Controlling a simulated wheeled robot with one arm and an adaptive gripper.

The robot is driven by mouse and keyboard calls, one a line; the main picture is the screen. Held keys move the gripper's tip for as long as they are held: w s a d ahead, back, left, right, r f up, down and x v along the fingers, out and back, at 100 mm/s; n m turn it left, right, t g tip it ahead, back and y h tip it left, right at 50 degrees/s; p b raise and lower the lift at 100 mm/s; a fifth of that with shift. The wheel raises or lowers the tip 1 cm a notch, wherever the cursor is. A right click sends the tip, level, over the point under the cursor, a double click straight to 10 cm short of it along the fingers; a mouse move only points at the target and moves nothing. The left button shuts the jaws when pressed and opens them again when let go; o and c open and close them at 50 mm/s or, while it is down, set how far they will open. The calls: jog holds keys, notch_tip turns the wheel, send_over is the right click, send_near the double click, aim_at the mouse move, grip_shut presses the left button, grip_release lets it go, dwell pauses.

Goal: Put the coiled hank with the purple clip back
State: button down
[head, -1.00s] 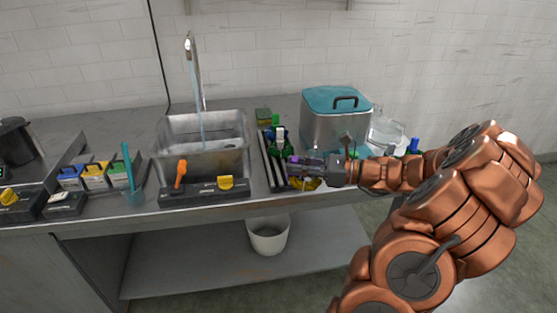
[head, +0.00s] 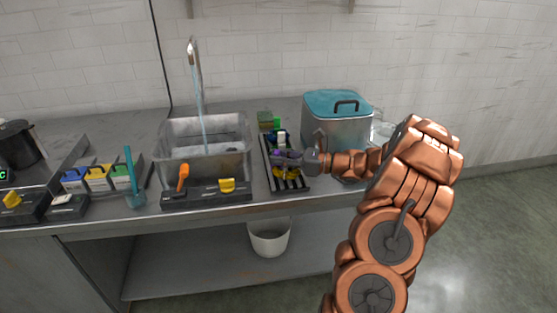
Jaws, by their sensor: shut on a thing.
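My gripper (head: 286,158) is over the dark slatted rack (head: 291,184) on the counter, right of the sink. It is shut on a small hank, with a purple patch (head: 276,152) showing at its fingertips. The held hank is mostly hidden by the fingers, and I cannot tell whether it touches the rack. A yellow hank (head: 287,173) shows in the rack just below the gripper. Something green and white (head: 281,136) shows behind the gripper at the rack's far part.
A metal bin with a teal lid (head: 337,103) stands close behind my forearm. The sink (head: 203,143) with running water is to the left. A black holder (head: 206,192) with orange and yellow items lies at the front. A white bucket (head: 269,237) is below.

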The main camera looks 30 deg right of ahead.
jog(key=shift+f, duration=0.45)
jog(key=shift+f, duration=0.1)
jog(key=c, duration=1)
grip_release()
jog(key=shift+s+d, duration=0.15)
jog(key=shift+d, duration=0.1)
jog(key=v, duration=1.1)
jog(key=shift+s+d+b, duration=0.1)
jog(key=shift+s+b, duration=0.15)
jog(key=shift+b, duration=0.05)
